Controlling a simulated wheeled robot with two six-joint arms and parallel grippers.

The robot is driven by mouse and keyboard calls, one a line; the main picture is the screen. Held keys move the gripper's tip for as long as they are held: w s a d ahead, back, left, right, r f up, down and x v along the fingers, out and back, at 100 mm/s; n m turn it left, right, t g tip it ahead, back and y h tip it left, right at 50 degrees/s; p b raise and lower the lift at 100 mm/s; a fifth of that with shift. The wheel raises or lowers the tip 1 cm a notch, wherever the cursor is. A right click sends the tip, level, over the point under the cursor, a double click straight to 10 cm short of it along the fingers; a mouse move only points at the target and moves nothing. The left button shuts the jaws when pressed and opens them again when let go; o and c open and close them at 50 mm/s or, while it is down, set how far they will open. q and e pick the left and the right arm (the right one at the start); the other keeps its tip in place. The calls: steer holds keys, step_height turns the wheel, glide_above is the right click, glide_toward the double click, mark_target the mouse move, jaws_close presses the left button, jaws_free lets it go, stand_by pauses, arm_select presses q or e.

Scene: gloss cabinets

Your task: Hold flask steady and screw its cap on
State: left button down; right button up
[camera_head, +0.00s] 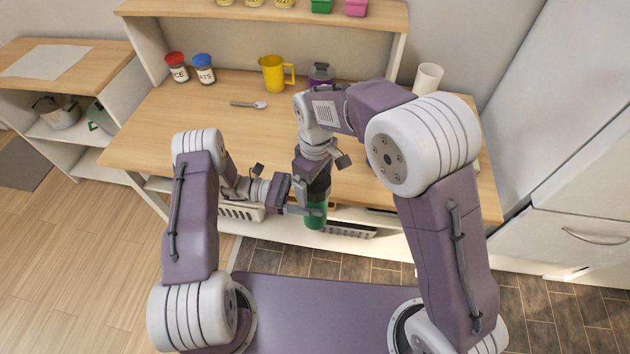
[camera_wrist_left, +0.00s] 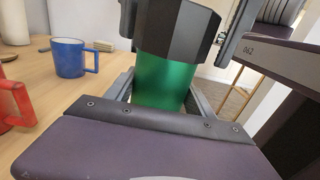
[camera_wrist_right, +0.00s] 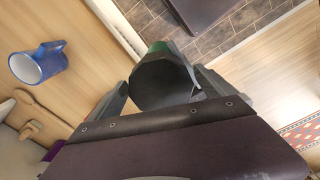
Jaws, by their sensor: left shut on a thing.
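The flask is a green cylinder (camera_head: 315,216) held upright near the table's front edge. Its green body also fills the middle of the left wrist view (camera_wrist_left: 163,82). My left gripper (camera_head: 307,210) is shut on the green body. The wide black faceted cap (camera_wrist_left: 175,32) is at the flask's top; it also shows in the right wrist view (camera_wrist_right: 162,82). Whether its thread is engaged is hidden. My right gripper (camera_wrist_right: 165,88) is above, its fingers on either side of the cap, with gaps that suggest it is open.
A blue mug (camera_wrist_left: 70,58) and a red mug (camera_wrist_left: 10,105) stand on the wooden table (camera_head: 215,130). The table's left part is mostly clear.

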steer(key=shift+r, duration=0.1)
step_height(320, 180, up, 12)
stand_by(0.5)
stand_by(0.4)
steer(key=s+d+f+m, duration=0.2)
steer(key=d+f+m, duration=0.45)
steer(key=d, duration=0.55)
steer(key=s+d+f+m+t, duration=0.1)
steer(key=s+d+f+m, duration=0.5)
steer(key=s+d, duration=0.3)
steer(key=shift+d+f, duration=0.35)
steer(key=shift+d, duration=0.2)
